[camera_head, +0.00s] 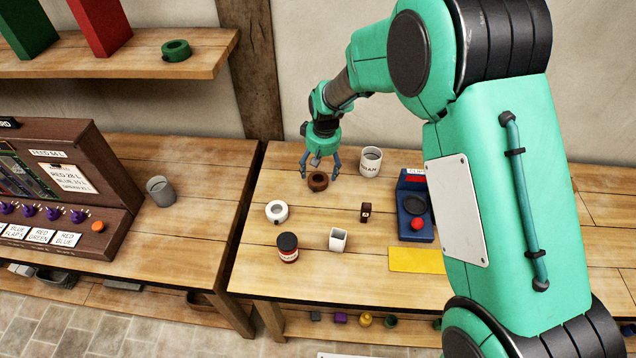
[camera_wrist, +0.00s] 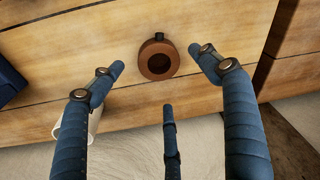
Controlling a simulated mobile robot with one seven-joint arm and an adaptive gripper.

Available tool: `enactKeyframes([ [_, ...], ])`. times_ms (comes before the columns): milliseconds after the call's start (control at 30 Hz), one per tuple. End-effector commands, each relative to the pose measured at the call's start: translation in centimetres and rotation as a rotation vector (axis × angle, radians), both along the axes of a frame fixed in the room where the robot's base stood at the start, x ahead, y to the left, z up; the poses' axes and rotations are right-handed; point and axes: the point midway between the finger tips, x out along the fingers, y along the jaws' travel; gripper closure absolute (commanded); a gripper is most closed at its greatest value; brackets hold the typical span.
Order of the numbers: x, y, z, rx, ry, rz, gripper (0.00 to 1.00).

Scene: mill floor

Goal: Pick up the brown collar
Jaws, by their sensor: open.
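The brown collar (camera_head: 318,181) is a short ring with a round hole and a small dark knob on its side. It sits on the wooden table, near the back. My gripper (camera_head: 319,172) is open above it, fingers pointing down on both sides of it. In the wrist view the collar (camera_wrist: 157,60) lies ahead of and between the spread blue fingers (camera_wrist: 157,68). No finger appears to touch it, and nothing is held.
A white mug (camera_head: 370,162) stands close right of the collar. A white collar (camera_head: 277,211), a dark-lidded jar (camera_head: 287,247), a white cup (camera_head: 339,239), a small brown block (camera_head: 366,212) and a blue device (camera_head: 410,229) stand nearer the front. A wall rises behind.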

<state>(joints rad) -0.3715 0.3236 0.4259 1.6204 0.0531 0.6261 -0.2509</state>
Motion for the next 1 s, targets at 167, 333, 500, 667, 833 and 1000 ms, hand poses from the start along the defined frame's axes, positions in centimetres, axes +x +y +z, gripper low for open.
enactKeyframes([
  [167,0.1,0.1,-0.6,0.001,-0.001,0.0,0.24],
  [333,0.1,0.1,-0.6,0.001,-0.001,0.0,0.24],
  [500,0.1,0.1,-0.8,0.0,0.0,0.0,0.24],
  [667,0.1,0.1,-2.1,0.0,0.002,0.0,0.24],
  [833,0.2,0.2,-4.1,-0.001,0.001,0.0,0.24],
  [1000,0.4,0.3,-5.6,-0.001,0.001,0.0,0.24],
])
